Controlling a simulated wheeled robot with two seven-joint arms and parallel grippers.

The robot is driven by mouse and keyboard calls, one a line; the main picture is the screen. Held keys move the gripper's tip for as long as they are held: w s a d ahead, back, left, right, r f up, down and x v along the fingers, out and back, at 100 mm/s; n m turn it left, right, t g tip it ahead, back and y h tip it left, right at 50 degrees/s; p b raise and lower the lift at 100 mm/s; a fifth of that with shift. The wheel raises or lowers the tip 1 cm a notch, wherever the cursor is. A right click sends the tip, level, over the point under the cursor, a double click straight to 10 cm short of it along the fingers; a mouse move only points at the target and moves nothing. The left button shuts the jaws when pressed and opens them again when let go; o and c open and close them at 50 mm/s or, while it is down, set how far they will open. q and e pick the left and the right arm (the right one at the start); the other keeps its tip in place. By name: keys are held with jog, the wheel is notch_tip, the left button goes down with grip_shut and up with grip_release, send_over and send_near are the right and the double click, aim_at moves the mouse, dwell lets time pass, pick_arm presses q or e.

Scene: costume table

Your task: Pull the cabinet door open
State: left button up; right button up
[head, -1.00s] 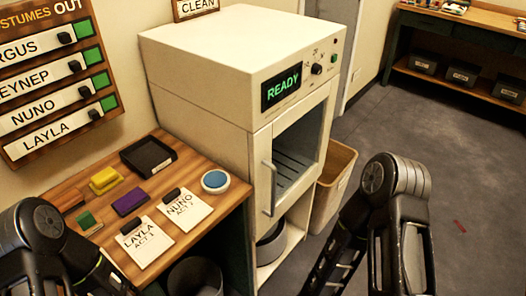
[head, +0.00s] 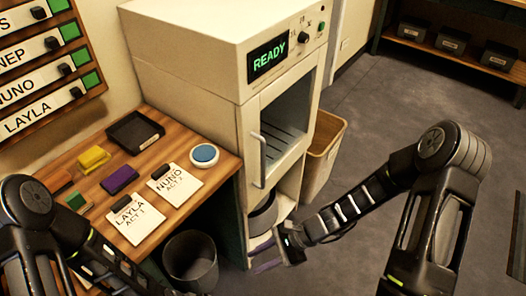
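The white cabinet (head: 185,70) stands at the centre, with a green READY display on its upper front. Its door (head: 300,145) has a dark window with racks behind it and looks shut. The vertical door handle (head: 262,160) is on the door's left side. My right gripper (head: 257,256) is low in front of the cabinet's open lower compartment, below and apart from the handle. Its two fingers look spread, with nothing between them. My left arm shows at the lower left, but its gripper is not in view.
A tan bin (head: 322,150) stands right of the cabinet.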

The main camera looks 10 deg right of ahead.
jog(key=w+d+r+m+t+y, duration=0.2)
jog(key=w+d+r+m+t, duration=0.2)
jog(key=w+r, duration=0.4)
jog(key=w+d+r+m+t+y, duration=0.2)
jog(key=w+d+r+m+t, duration=0.3)
jog(key=r, duration=0.7)
jog(key=w+d+t, duration=0.2)
jog(key=w+d, duration=0.1)
jog(key=w, duration=0.1)
jog(key=shift+d+m, duration=0.2)
jog(key=shift+m, duration=0.1)
jog(key=p+x, duration=0.1)
jog(key=x, duration=0.7)
jog(key=shift+s, duration=0.1)
jog(key=shift+c, duration=0.2)
grip_shut()
